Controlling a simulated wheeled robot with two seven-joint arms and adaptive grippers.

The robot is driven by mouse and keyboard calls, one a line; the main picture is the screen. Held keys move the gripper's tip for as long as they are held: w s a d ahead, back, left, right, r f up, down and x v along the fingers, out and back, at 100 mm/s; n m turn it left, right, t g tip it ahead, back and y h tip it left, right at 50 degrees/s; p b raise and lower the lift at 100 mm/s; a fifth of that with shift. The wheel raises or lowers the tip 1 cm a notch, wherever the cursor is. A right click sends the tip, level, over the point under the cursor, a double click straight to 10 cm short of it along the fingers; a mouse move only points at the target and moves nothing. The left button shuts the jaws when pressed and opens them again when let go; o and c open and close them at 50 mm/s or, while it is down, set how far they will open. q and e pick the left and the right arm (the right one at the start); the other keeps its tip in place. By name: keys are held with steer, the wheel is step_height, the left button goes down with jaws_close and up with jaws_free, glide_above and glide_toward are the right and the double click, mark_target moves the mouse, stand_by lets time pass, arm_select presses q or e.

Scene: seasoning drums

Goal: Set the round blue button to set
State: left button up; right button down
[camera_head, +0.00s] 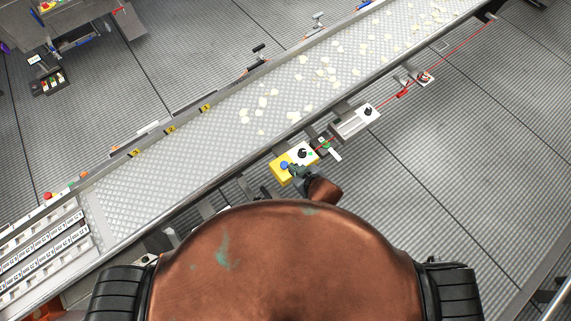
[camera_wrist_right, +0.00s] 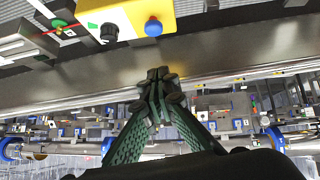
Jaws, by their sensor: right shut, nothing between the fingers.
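The round blue button (camera_head: 284,164) sits on a yellow and white control box (camera_head: 280,174) at the near side of the conveyor. In the right wrist view the blue button (camera_wrist_right: 153,27) shows on the yellow part of the box (camera_wrist_right: 160,10), beside a black knob. My right gripper (camera_head: 293,169) is at the box, close to the button; I cannot tell from the head view if it touches. In the right wrist view the fingers (camera_wrist_right: 157,76) are closed together, empty, with their tips below the button in the picture and apart from it. My left gripper is not seen.
The conveyor (camera_head: 220,130) runs diagonally with pale chips (camera_head: 325,72) on it. A second control box (camera_head: 357,121) with a black knob stands further right along its edge. A red cord (camera_head: 455,53) runs along that edge. The floor at right is clear.

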glide_above(285, 166)
steer(key=s, duration=0.1)
steer(key=f, duration=0.7)
steer(key=shift+a+f, duration=0.2)
steer(key=shift+f, duration=0.1)
steer(key=shift+d+f+b, duration=0.2)
steer(key=shift+f+b, duration=0.1)
steer(key=shift+f, duration=0.9)
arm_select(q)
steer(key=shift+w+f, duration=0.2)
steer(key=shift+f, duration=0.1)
arm_select(e)
steer(key=shift+d+f, duration=0.1)
steer(key=shift+f, duration=0.55)
steer(key=shift+f, duration=0.95)
